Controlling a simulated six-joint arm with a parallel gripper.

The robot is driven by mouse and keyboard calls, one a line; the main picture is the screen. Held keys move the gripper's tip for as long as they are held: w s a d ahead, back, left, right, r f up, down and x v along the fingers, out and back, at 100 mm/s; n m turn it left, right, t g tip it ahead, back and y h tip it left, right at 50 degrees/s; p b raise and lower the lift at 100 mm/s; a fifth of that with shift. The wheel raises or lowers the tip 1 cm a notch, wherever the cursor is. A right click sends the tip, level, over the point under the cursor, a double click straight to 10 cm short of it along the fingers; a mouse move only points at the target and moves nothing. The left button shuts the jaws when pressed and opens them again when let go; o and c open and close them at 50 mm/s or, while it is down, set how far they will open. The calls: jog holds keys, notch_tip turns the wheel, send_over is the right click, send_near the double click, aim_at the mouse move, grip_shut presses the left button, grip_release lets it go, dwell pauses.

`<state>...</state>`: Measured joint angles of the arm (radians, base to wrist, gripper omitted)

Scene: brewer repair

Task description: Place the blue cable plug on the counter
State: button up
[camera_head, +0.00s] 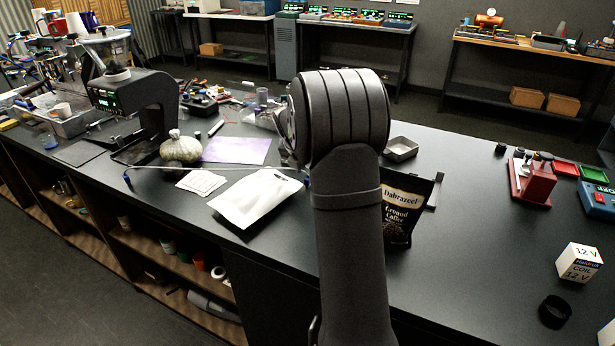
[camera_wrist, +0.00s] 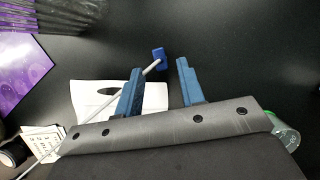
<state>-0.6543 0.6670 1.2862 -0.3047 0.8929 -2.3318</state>
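In the wrist view a small blue cable plug (camera_wrist: 158,56) on a pale cable (camera_wrist: 148,69) shows just beyond and between the fingertips of my gripper (camera_wrist: 158,66). The two blue fingers are apart with a clear gap, and neither visibly touches the plug. The cable runs down and left behind the left finger. In the head view the thin cable (camera_head: 165,168) crosses above the white pouch, with a blue end (camera_head: 127,180) at the left near the counter's front edge. My arm hides the gripper there. The black counter (camera_head: 470,240) lies below.
A white pouch (camera_head: 255,198) lies under the gripper area, beside a printed card (camera_head: 201,182) and a purple sheet (camera_head: 236,150). A black coffee bag (camera_head: 404,208) stands right of my arm, near a metal tray (camera_head: 400,149). The counter farther right has bare room.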

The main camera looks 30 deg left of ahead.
jog(key=v, duration=0.7)
jog(key=shift+r, duration=0.1)
jog(key=x, duration=1.2)
jog(key=shift+s+f, duration=0.1)
jog(key=shift+f, duration=0.15)
notch_tip(320, 180, up, 3)
jog(key=shift+f, duration=0.15)
jog(key=shift+r, duration=0.7)
